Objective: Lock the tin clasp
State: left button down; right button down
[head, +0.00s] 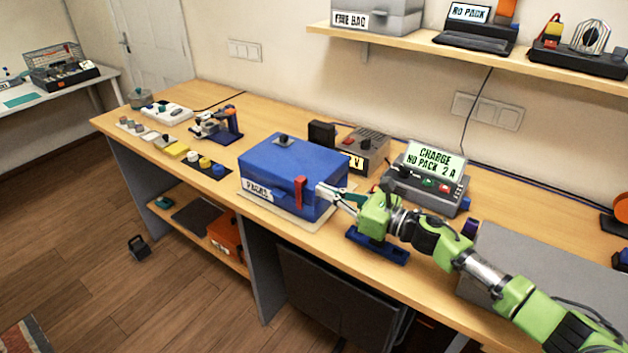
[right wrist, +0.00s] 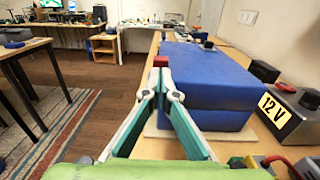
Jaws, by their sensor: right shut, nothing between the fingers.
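The blue tin (head: 285,165) sits on a pale mat on the bench with its lid down. It has a dark knob on top and a white label on its front. The clasp (head: 299,194) is a red bar standing upright near the tin's front right corner. In the right wrist view the tin (right wrist: 215,85) is on the right, and the red clasp (right wrist: 160,61) shows just beyond my fingertips. My right gripper (head: 322,190) is shut and empty, its tips close to the clasp; I cannot tell whether they touch. My left gripper is not in view.
A charger (head: 427,182) reading "CHARGE NO PACK 2 A" and a 12 V unit (head: 362,150) stand behind and right of the tin. A blue tray (head: 377,249) lies below my right wrist. Coloured caps (head: 205,163) lie left. The bench's front edge is near the tin.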

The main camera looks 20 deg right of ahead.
aim_at(304, 183)
jog(key=shift+p+x, duration=0.6)
jog(key=shift+x, duration=1.3)
jog(key=shift+w+a+f+b, duration=0.15)
jog(key=shift+w+a+b, duration=0.15)
jog(key=shift+b, duration=0.2)
jog(key=shift+b+x, duration=0.6)
jog(key=shift+x, duration=0.25)
jog(key=shift+w, duration=0.1)
jog(key=shift+d, duration=0.1)
